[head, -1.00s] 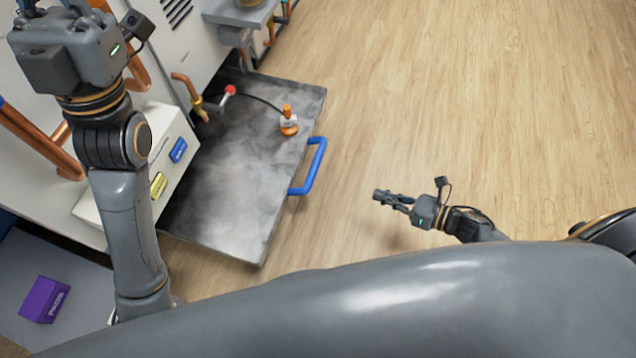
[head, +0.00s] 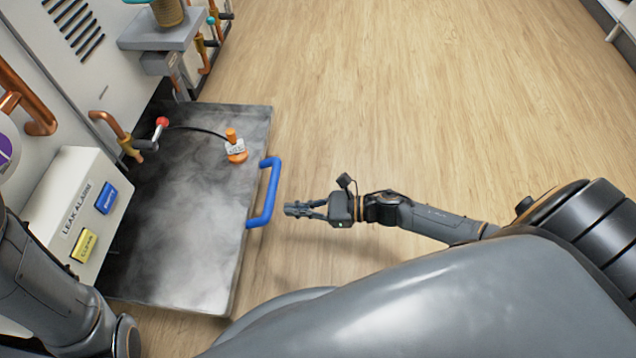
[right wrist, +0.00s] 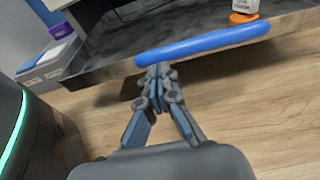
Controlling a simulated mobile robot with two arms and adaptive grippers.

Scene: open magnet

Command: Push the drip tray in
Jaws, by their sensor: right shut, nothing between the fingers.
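The drip tray (head: 180,245) is a flat dark metal tray with whitish vapour over it, sticking out from under the machine on the left. Its blue handle (head: 266,195) is on the right edge; it also shows in the right wrist view (right wrist: 205,43). My right gripper (head: 287,209) is shut and empty, a short way to the right of the handle, pointing at it. In the right wrist view its fingertips (right wrist: 158,70) appear just below the handle; I cannot tell whether they touch it. My left arm shows at the lower left, its gripper out of view.
An orange-topped item with a white label (head: 235,147) stands on the tray, a black cable running to it. A leak alarm box (head: 75,205) with blue and yellow buttons is left of the tray. Copper pipes (head: 105,122) stick out nearby. The wooden floor to the right is clear.

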